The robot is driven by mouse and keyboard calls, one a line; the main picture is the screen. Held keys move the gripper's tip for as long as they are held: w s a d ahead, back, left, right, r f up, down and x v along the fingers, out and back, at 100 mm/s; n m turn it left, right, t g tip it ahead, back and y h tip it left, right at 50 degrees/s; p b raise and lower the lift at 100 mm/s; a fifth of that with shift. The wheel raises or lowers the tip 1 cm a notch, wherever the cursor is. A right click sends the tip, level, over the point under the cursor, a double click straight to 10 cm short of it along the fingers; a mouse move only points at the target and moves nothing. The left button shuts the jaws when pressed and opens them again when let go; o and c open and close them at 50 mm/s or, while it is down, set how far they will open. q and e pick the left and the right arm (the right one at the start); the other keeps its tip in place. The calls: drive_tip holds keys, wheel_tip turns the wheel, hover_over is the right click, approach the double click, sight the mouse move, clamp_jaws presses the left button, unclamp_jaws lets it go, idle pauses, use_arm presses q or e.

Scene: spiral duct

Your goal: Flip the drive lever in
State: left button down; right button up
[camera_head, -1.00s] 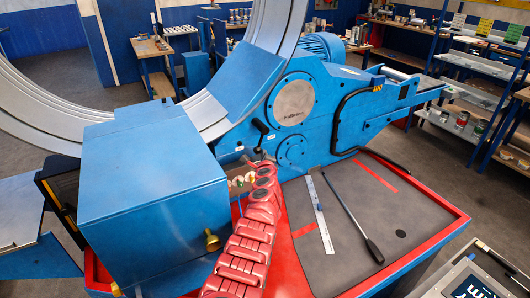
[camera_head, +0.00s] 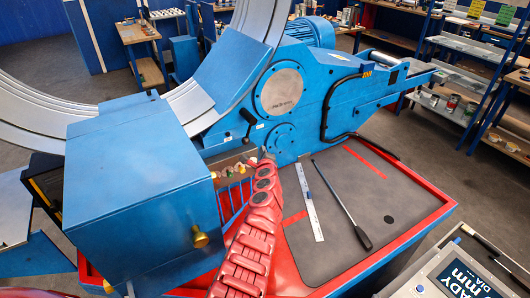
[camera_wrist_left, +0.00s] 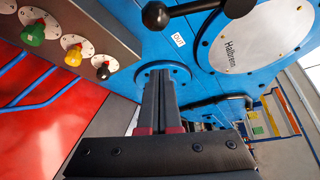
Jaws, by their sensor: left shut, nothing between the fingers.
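The drive lever, a black bar with a ball knob (camera_wrist_left: 155,15), shows at the top of the left wrist view, in front of the blue machine. In the head view the lever (camera_head: 247,121) stands on the machine's front, left of the round plate. My left gripper (camera_wrist_left: 157,103) is shut and empty. Its fingers point at the blue housing, below the lever knob in the left wrist view and apart from it. In the head view the gripper (camera_head: 266,157) is small at the end of my red arm and partly hidden. My right gripper is not in view.
Green, yellow and black knobs (camera_wrist_left: 73,53) sit on a panel to the left in the wrist view. A steel ruler (camera_head: 308,200) and a long black-handled bar (camera_head: 343,205) lie on the grey bench mat (camera_head: 378,185). A large blue box (camera_head: 135,190) stands left of my arm.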

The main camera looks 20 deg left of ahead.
use_arm(q)
drive_tip(key=p+v, duration=0.3)
drive_tip(key=v, duration=0.3)
drive_tip(key=shift+s, duration=0.4)
drive_tip(key=shift+r, duration=0.1)
